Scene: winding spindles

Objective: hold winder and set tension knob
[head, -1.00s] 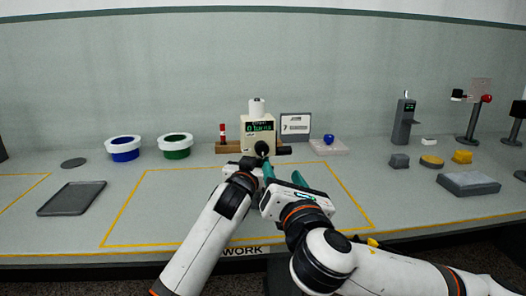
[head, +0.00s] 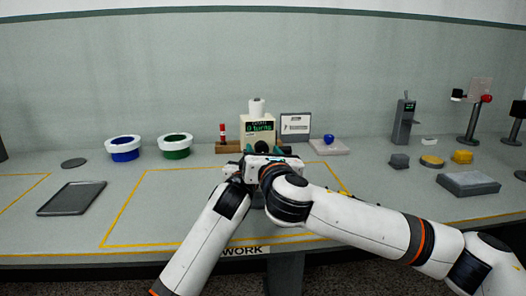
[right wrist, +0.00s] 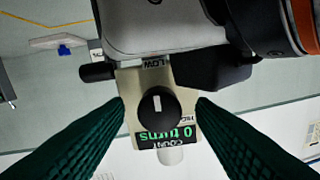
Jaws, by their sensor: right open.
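The winder (head: 258,127) is a cream box with a lit green "0 turns" display and a white top, at the back middle of the table. Its round black knob (right wrist: 160,107) shows a white line upright in the right wrist view, where the winder appears upside down. My right gripper (right wrist: 160,104) is open, its green ribbed fingers on either side of the knob; contact cannot be told. In the head view the right hand and forearm cover the winder's lower front. My left gripper (head: 236,172) is low at the winder, its fingers mostly hidden.
A black cylinder (right wrist: 97,72) sticks out from the winder's side. A wooden stand (head: 228,148) with a red-and-white piece is left of it. A sign (head: 296,126) and a pale tray (head: 329,147) with a blue ball are right. The yellow-outlined area's left part is clear.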

